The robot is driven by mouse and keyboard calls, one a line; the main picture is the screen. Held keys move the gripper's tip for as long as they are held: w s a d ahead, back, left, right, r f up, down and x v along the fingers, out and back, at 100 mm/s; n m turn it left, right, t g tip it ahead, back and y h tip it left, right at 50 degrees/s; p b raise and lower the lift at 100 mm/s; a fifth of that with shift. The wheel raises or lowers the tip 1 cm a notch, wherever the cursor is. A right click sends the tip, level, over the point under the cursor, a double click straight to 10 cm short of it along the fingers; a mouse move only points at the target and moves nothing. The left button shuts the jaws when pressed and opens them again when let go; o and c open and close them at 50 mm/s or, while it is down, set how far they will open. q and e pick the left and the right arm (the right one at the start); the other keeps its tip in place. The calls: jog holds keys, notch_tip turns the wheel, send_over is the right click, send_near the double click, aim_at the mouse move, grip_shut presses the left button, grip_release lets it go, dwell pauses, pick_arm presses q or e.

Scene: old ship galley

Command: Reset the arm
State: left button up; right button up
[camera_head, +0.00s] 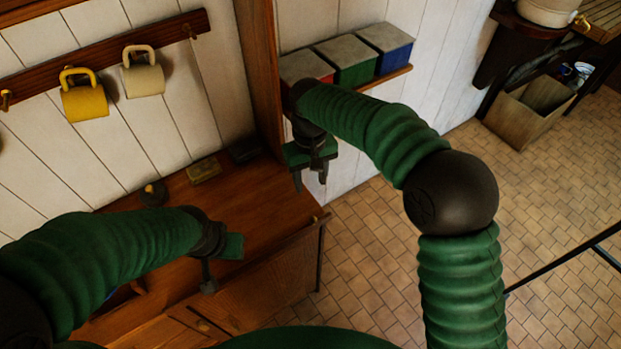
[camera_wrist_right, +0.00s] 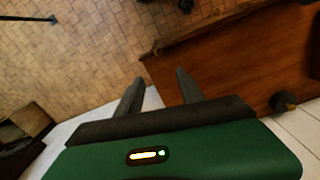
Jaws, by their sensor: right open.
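My right arm, in green sleeving with a black elbow, reaches up and left in the head view. Its gripper (camera_head: 311,181) hangs open and empty beside the right end of the wooden counter (camera_head: 250,205), near the white wall. In the right wrist view its two dark fingers (camera_wrist_right: 160,95) stand apart with nothing between them, the tiled floor and counter edge beyond. My left arm comes in from the left, and its gripper (camera_head: 209,285) is over the front of the counter. Its fingers are seen edge-on, so its opening cannot be told.
Red, green and blue boxes (camera_head: 352,74) with grey lids sit on a wall shelf close behind the right arm. A yellow mug (camera_head: 84,102) and a beige mug (camera_head: 143,81) hang on a rail. A wooden crate (camera_head: 527,112) stands on the open tiled floor (camera_head: 545,200).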

jog(key=s+d+f+m+t+b, duration=0.1)
jog(key=s+d+f, duration=0.3)
jog(key=s+d, duration=0.4)
jog(key=s+d+f+m+t+b, duration=0.1)
jog(key=s+d+f+m, duration=0.3)
jog(key=s+d, duration=0.5)
jog(key=d+b, duration=0.1)
jog(key=d, duration=0.3)
jog(key=shift+s+d+f+t+b, duration=0.2)
jog(key=shift+f+t+b, duration=0.1)
jog(key=shift+t+b, duration=0.1)
jog(key=shift+s+d, duration=0.1)
jog(key=shift+d, duration=0.05)
jog(key=shift+d, duration=0.2)
jog(key=shift+a, duration=0.2)
